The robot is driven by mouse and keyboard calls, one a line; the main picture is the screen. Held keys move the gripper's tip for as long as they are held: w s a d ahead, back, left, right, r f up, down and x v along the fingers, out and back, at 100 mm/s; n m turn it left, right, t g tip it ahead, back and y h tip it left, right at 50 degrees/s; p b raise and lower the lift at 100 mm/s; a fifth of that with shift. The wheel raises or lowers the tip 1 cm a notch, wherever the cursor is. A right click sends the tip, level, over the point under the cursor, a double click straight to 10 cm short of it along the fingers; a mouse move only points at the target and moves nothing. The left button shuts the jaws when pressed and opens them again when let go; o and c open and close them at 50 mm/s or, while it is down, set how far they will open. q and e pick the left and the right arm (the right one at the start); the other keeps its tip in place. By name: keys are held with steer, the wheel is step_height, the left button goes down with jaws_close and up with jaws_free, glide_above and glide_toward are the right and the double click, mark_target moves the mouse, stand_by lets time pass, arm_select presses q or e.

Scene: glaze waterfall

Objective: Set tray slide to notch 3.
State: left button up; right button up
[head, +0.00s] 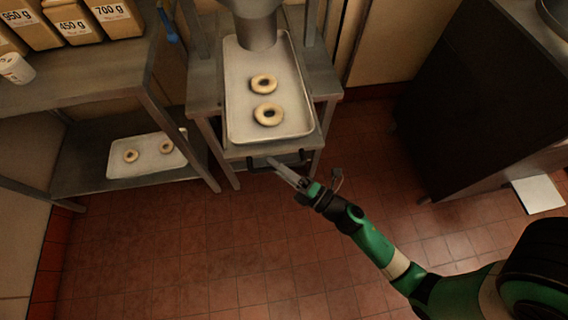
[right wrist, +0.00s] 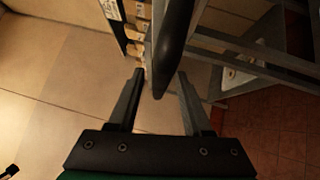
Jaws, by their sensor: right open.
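The light metal tray (head: 237,110) lies on the tray slide under the grey glaze outlet (head: 254,20). Two pale ring doughnuts (head: 268,114) sit on it, one behind the other. A dark bar handle (head: 305,156) runs across the front of the slide. My right gripper (head: 272,162) is at this handle, near its middle. In the right wrist view the open fingers (right wrist: 162,92) stand on either side of a dark bar (right wrist: 176,40), with gaps showing beside it. The notch marks cannot be made out. My left gripper is not in view.
A metal shelf (head: 85,180) on the left bears a second tray (head: 122,168) with two doughnuts. Labelled weight bins (head: 75,22) and a white tub (head: 15,69) stand above. A dark cabinet (head: 455,95) stands at right. The tiled floor in front is clear.

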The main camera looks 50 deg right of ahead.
steer(key=s+f+p, duration=0.1)
steer(key=s, duration=1)
steer(key=shift+s+d+f+p, duration=0.15)
steer(key=shift+s+f+p, duration=0.15)
steer(key=shift+p, duration=0.05)
